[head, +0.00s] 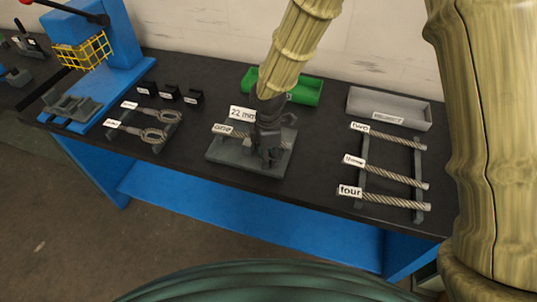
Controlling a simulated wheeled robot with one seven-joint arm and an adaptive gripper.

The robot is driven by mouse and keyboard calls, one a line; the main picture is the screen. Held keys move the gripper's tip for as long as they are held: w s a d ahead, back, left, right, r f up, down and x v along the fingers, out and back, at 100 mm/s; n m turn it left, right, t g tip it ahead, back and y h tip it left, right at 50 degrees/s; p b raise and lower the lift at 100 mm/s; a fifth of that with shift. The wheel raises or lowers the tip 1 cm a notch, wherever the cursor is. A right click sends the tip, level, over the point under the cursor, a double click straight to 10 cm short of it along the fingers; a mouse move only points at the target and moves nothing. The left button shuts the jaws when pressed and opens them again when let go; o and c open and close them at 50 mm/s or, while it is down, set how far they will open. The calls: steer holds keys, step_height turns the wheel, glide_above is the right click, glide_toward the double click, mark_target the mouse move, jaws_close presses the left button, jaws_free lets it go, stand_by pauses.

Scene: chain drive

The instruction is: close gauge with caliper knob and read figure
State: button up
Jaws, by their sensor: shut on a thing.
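The gauge (226,151) is a grey block and plate near the front middle of the black bench. A wire rope labelled "one" (222,129) lies across it. A white sign reading "22 mm" (242,114) stands behind the rope. My gripper (270,155) points down over the right part of the gauge, with its fingers shut at the caliper knob. The fingers hide the knob and most of the caliper jaws, so I cannot see how closely they meet the rope.
At right, a rack (419,190) holds ropes labelled "two", "three" and "four". A grey tray (388,105) and a green tray (309,90) stand behind. At left are two ring-ended pieces (152,134), small black blocks (169,93) and a blue press (100,45).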

steer(key=o, duration=1)
steer(key=shift+o, duration=0.2)
